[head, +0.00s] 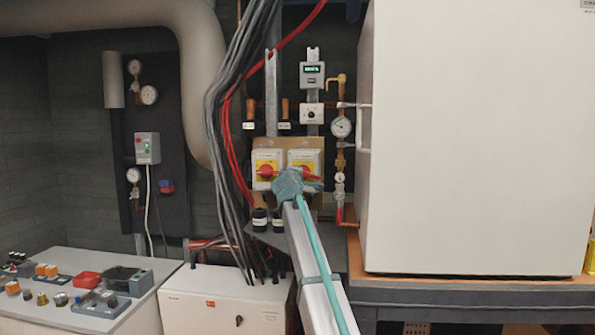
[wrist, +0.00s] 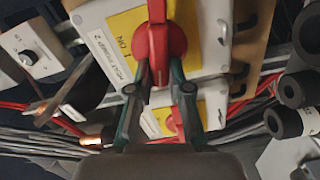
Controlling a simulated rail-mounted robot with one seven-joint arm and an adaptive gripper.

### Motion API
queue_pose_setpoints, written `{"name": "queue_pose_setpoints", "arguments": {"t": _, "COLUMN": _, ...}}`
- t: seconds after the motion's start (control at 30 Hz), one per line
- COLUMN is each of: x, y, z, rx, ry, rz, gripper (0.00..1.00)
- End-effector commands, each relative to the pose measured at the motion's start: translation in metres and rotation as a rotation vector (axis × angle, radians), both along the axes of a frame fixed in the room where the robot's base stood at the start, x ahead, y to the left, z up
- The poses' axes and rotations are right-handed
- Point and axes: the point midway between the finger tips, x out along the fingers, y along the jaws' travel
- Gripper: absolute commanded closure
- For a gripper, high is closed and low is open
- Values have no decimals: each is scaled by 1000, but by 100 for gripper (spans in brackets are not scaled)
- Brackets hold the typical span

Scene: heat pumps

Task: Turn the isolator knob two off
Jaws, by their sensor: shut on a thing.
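Two white isolator boxes with yellow plates and red knobs are mounted side by side on a brown board. The left isolator (head: 267,156) shows its red knob (head: 266,171) clear of my gripper. The right isolator (head: 303,156) is partly hidden behind my gripper (head: 300,182); a bit of red shows beside it. In the wrist view my gripper (wrist: 159,72) is shut on a red knob (wrist: 160,38) with a finger on each side of its handle. A label on that box appears to end in 2. The other red knob (wrist: 171,123) shows lower, behind the fingers.
Grey and red cables (head: 222,110) hang left of the isolators. A gauge (head: 341,127) on copper pipe and a large white cabinet (head: 470,140) stand to the right. A small dial box (head: 312,114) is above. Black pipe ends (wrist: 283,122) lie near my gripper.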

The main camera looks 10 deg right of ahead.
Motion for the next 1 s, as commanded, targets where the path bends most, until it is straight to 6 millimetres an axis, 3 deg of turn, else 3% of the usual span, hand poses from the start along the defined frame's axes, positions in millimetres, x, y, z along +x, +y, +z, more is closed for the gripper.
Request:
{"name": "queue_pose_setpoints", "arguments": {"t": 0.4, "x": 0, "y": 1, "z": -3, "rx": -211, "ry": 60, "rz": 0, "gripper": 100}}
{"name": "queue_pose_setpoints", "arguments": {"t": 0.97, "x": 0, "y": 0, "z": -5, "rx": -247, "ry": 69, "rz": 0, "gripper": 100}}
{"name": "queue_pose_setpoints", "arguments": {"t": 1.0, "x": 0, "y": 1, "z": -5, "rx": -247, "ry": 69, "rz": 0, "gripper": 80}}
